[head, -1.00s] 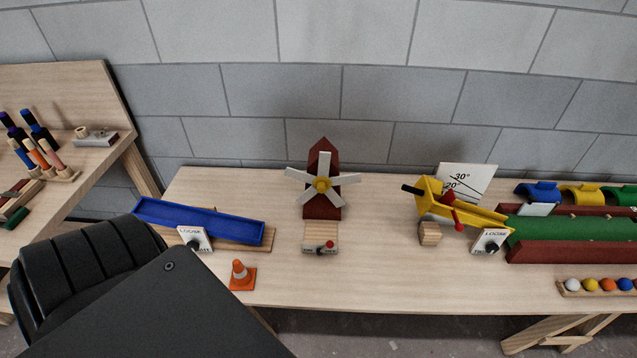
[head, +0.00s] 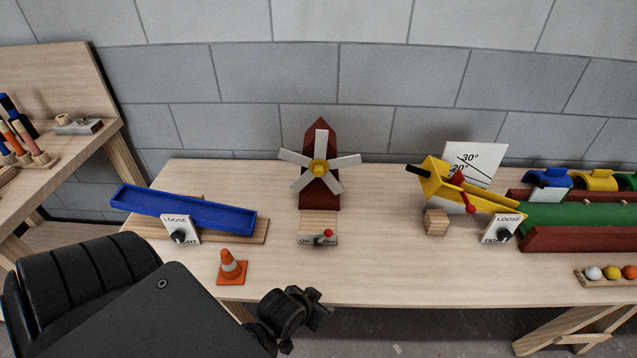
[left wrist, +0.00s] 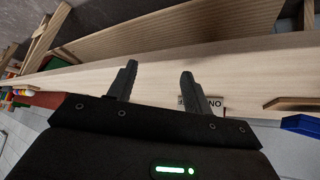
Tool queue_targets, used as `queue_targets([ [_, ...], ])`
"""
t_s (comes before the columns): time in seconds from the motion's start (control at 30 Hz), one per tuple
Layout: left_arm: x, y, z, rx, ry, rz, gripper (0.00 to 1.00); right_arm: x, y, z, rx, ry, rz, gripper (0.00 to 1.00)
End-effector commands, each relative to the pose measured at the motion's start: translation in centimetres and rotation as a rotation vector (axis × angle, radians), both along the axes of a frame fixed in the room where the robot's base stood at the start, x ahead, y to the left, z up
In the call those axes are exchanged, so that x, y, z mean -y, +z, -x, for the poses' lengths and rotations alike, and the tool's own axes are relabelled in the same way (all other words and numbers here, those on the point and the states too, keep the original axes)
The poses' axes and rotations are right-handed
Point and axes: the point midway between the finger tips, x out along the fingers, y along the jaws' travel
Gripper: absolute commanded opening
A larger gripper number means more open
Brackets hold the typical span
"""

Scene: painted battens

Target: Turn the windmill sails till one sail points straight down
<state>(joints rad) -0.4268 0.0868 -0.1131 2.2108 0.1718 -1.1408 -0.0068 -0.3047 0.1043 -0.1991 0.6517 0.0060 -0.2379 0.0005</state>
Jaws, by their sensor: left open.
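The windmill (head: 329,203) stands upright near the back of the table, with a dark red body. Its several white sails (head: 345,161) spread around a yellow hub (head: 319,168). The two lowest sails slant down-left and down-right, either side of straight down. In front is a wooden block with an ON label and red-knobbed lever (head: 326,235). My left gripper (head: 305,315) is at the table's front edge, below and apart from the windmill. The left wrist view shows its fingers (left wrist: 158,70) open and empty. My right gripper is out of view.
An orange cone (head: 231,267) stands near the front edge, left of the windmill. A blue trough (head: 185,212) lies left; a yellow chute (head: 470,194) and green lane (head: 560,218) lie right. The table between cone and lane is mostly clear.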

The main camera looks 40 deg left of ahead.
Motion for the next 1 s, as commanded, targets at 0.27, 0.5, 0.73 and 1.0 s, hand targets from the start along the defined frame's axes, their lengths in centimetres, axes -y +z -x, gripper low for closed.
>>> queue_targets([
  [0.27,-4.5,6.1,-9.9,0.415,0.251,-0.006,0.50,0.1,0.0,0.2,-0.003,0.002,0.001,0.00],
  [0.5,-10.7,13.7,-15.0,0.803,0.533,-0.102,0.50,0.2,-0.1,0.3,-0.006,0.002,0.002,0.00],
  [0.73,-13.0,16.7,-15.4,0.943,0.651,-0.169,0.50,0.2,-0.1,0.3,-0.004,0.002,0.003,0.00],
  [1.0,-13.9,16.9,-16.4,0.947,0.652,-0.174,0.50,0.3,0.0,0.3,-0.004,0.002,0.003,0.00],
])
